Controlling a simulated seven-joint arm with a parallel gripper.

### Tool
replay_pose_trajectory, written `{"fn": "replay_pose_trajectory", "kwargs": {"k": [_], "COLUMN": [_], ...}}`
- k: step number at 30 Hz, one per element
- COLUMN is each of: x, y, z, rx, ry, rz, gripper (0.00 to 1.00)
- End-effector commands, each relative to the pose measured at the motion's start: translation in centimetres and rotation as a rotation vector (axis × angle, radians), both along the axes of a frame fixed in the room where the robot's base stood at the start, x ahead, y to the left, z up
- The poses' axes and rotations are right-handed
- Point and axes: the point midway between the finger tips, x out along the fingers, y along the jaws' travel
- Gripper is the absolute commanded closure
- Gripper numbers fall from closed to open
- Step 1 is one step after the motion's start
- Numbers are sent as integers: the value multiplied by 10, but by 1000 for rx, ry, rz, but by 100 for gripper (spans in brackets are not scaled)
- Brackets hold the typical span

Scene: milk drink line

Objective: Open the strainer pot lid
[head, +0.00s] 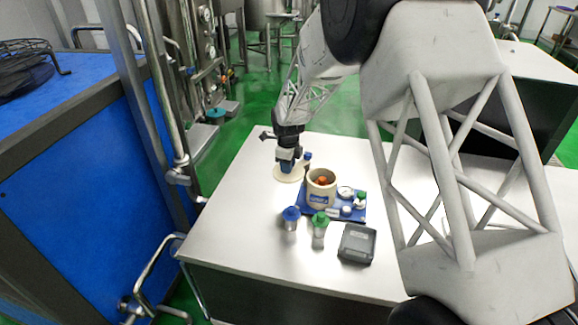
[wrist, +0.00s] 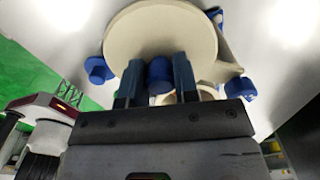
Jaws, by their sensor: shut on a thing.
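The strainer pot (head: 321,193) is a cream pot on a blue board. Its top is open and something orange shows inside. The lid (head: 282,176), a round cream disc, is off the pot, just to its left. My gripper (head: 287,167) is above the lid, shut on its blue knob. In the wrist view the lid (wrist: 150,30) spreads beyond the fingers, and the knob (wrist: 160,76) sits between them. I cannot tell whether the lid touches the table or hangs slightly above it.
The blue board (head: 332,213) also carries small white containers (head: 345,192). A blue-topped cup (head: 291,219) and a green-topped cup (head: 320,226) stand in front. A dark grey device (head: 357,243) is at front right. The table (head: 232,213) is clear at left.

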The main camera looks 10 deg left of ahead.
Motion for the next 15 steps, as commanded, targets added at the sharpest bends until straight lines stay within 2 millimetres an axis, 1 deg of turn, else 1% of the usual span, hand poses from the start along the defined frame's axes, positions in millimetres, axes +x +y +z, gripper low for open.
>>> {"fn": "replay_pose_trajectory", "kwargs": {"k": [7,8,12,15], "x": [1,1,1,0], "y": [0,0,0,0], "z": [1,1,1,1], "rx": [1,1,1,1], "ry": [-2,-2,-1,-1], "rz": [1,1,2,2], "gripper": [100,69,47,46]}}
